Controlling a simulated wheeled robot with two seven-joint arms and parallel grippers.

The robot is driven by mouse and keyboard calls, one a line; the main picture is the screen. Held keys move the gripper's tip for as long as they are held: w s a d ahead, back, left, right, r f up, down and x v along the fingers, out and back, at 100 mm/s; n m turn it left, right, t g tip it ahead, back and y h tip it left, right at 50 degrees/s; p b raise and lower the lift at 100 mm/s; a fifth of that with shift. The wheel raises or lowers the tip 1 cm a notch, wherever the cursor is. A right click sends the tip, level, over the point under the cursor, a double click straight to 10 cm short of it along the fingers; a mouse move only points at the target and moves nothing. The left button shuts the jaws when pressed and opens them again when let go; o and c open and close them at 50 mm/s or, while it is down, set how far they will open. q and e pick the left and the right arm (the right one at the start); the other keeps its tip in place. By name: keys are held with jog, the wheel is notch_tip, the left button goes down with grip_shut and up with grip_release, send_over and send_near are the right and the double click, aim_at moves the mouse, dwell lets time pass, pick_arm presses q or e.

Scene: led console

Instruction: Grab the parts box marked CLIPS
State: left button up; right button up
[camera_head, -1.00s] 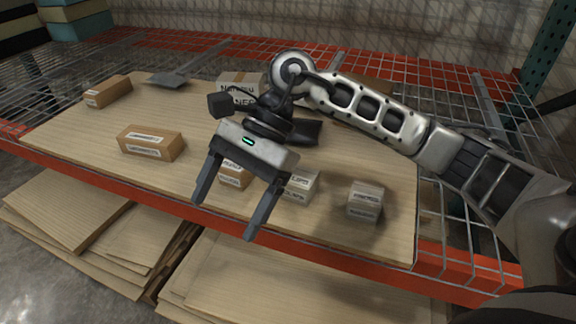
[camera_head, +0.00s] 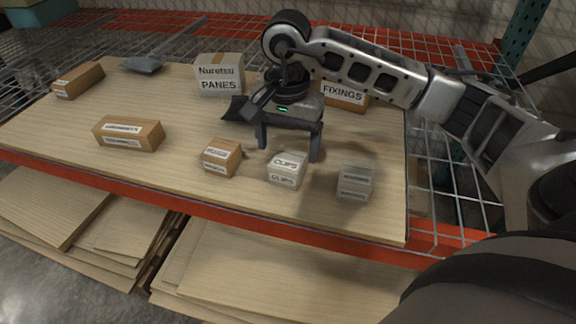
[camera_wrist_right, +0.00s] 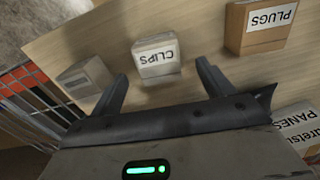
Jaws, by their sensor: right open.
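The parts box marked CLIPS (camera_head: 286,171) is a small white carton on the wooden board, near its front edge. It also shows in the right wrist view (camera_wrist_right: 156,57), its label facing up. My right gripper (camera_head: 288,152) is open and empty, behind and above the CLIPS box. In the right wrist view the box lies ahead of the gap between the two fingers (camera_wrist_right: 163,80), apart from them. My left gripper is not in view.
A brown box (camera_head: 221,157), marked PLUGS in the wrist view (camera_wrist_right: 262,26), stands left of CLIPS; a grey-white box (camera_head: 354,183) stands right. Behind are the PANES box (camera_head: 220,75) and FIXINGS box (camera_head: 343,95). A long brown box (camera_head: 129,133) is further left. The red shelf beam (camera_head: 200,207) runs along the front.

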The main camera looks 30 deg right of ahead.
aim_at(288, 159)
jog(key=shift+s+f+p, duration=0.1)
jog(key=shift+f+p, duration=0.55)
jog(key=shift+f, duration=2.1)
jog(key=c, duration=1.1)
